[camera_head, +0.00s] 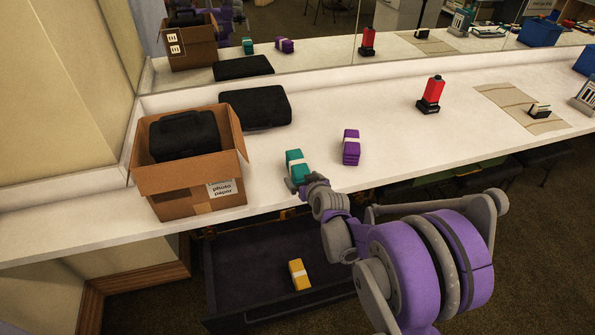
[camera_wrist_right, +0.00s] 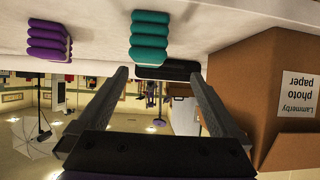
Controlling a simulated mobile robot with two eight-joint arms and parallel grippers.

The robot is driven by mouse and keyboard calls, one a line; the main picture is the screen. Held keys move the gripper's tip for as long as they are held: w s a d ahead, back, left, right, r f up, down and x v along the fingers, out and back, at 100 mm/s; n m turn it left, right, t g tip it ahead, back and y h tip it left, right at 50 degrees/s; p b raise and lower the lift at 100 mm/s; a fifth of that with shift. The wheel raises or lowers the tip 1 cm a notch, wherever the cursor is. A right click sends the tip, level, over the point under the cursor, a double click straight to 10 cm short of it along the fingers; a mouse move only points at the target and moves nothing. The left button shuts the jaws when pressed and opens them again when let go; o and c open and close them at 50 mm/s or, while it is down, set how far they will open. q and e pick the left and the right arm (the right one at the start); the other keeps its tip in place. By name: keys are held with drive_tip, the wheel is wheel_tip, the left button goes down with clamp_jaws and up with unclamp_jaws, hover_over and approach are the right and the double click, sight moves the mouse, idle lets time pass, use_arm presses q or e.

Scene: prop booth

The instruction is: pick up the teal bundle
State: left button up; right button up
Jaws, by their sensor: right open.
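The teal bundle (camera_head: 296,164), with a pale band, stands on the white counter near its front edge, just right of the cardboard box. In the right wrist view, which is upside down, the teal bundle (camera_wrist_right: 150,38) is ahead of the fingers and roughly centred between them. My right gripper (camera_head: 303,184) is at the counter's front edge, just in front of the bundle. In the right wrist view its fingers (camera_wrist_right: 154,76) are spread with nothing between them. Whether they touch the bundle I cannot tell. My left gripper is out of view.
A cardboard box (camera_head: 168,189) holding a black case stands left. A purple bundle (camera_head: 351,148) is right of the teal one. A black flat case (camera_head: 256,107) lies behind. An open drawer (camera_head: 237,265) below holds a yellow bundle (camera_head: 299,274). A red-black object (camera_head: 431,94) stands farther right.

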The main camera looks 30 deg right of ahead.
sight(303, 171)
drive_tip(key=w+d+f, duration=0.2)
drive_tip(key=w, duration=0.1)
drive_tip(key=w+d+f, duration=0.1)
drive_tip(key=w, duration=0.1)
drive_tip(key=shift+w+d+f, duration=0.25)
drive_tip(key=shift+x, duration=2.9)
drive_tip(key=shift+a, duration=0.1)
drive_tip(key=shift+c, duration=0.3)
drive_tip(key=c, duration=1.5)
